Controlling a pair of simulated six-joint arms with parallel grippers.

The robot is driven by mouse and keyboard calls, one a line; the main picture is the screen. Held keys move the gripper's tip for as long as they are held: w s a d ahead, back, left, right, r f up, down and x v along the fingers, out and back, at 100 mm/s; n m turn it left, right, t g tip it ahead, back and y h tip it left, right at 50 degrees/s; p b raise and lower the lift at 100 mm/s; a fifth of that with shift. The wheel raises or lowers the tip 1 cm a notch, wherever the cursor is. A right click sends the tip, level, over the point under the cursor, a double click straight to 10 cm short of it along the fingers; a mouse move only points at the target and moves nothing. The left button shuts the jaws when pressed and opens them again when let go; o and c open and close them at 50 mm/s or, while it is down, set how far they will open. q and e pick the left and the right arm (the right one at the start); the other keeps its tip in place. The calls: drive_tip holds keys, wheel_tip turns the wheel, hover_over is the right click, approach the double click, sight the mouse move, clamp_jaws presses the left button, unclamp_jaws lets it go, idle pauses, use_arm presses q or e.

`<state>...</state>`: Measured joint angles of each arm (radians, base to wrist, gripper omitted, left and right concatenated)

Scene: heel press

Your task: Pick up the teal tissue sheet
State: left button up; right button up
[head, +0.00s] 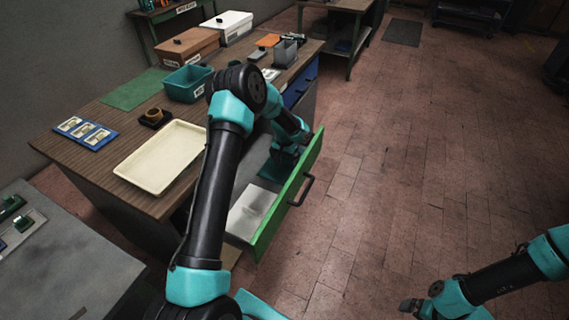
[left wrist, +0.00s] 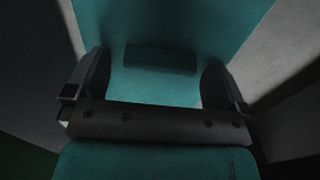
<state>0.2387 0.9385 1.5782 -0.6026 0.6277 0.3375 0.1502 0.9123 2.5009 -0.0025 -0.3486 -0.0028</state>
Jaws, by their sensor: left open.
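The teal tissue sheet (left wrist: 165,25) spreads flat across the upper middle of the left wrist view, with grey surface on both sides. My left gripper (left wrist: 154,75) is open above it, its two dark fingers apart near the sheet's side edges. A dark rectangular patch lies on the sheet between the fingers; I cannot tell if it is shadow. In the head view my left arm reaches down into the open green-fronted drawer (head: 288,196), and the fingertips are hidden. My right gripper (head: 409,305) is at the bottom right over the floor, too small to read.
A white sheet (head: 250,208) lies in the near part of the drawer. The wooden bench holds a cream tray (head: 158,158), a teal bin (head: 188,84), a brown box (head: 187,46) and a white box (head: 226,27). The drawer handle (head: 301,190) sticks out. The floor to the right is clear.

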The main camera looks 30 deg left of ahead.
use_arm(q)
drive_tip(key=shift+f, duration=0.1)
idle(0.4)
drive_tip(key=c, duration=0.9)
